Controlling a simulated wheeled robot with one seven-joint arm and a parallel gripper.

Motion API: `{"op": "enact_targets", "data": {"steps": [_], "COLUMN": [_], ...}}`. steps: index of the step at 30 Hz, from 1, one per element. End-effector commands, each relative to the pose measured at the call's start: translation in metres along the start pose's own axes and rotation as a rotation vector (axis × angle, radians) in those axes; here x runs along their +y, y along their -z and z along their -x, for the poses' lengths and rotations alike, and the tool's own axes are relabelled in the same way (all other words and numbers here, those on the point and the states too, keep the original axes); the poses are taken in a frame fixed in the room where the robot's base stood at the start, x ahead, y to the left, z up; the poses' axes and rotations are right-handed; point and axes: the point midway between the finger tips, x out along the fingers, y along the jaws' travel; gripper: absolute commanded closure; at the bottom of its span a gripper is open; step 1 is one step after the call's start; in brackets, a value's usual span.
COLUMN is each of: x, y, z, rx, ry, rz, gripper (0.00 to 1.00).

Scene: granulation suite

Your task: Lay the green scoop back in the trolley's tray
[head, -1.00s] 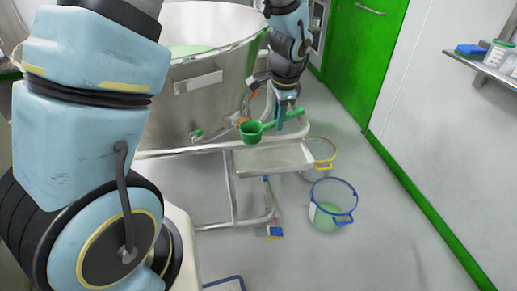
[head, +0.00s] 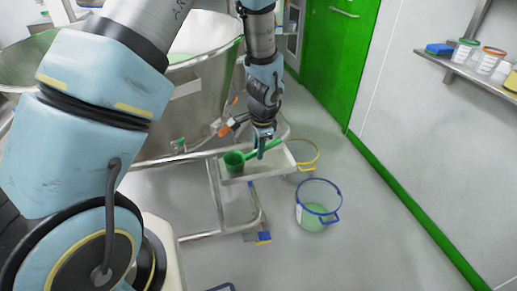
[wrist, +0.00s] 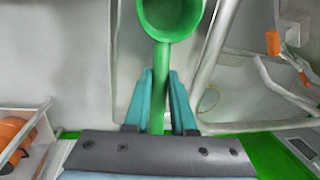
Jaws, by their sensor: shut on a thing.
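The green scoop (head: 234,162) has a round cup and a straight handle. My gripper (head: 263,143) is shut on its handle. In the head view the cup overlaps the left part of the trolley's shallow pale tray (head: 279,163); I cannot tell whether the scoop touches the tray floor. In the wrist view the handle runs between the two teal fingers of my gripper (wrist: 163,78), and the cup (wrist: 172,14) is at the top, cut off by the frame edge. The grey tray (wrist: 128,50) shows behind it there.
A large steel bowl (head: 195,105) stands behind the trolley frame (head: 217,200). A blue-rimmed bucket (head: 313,217) and a yellow-rimmed one (head: 306,158) stand on the floor to the right. A wall shelf (head: 465,68) holds tubs. The floor at front right is clear.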

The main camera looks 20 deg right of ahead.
Motion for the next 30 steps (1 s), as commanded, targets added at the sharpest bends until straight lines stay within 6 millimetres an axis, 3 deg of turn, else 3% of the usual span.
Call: {"op": "enact_targets", "data": {"steps": [1,2,9,20,23,30], "x": [0.001,0.001,0.000,-0.001,-0.001,-0.001], "y": [0.000,0.000,0.000,0.000,0.001,0.001], "z": [-0.003,-0.002,-0.002,0.005,0.017,0.064], "rx": [0.000,0.000,0.000,0.001,0.002,0.004], "ry": [0.000,0.000,0.000,0.001,0.001,0.003], "rz": [0.000,0.000,0.000,0.000,0.000,0.001], "gripper": [1.00,0.74,0.47,0.47,0.47,0.47]}}
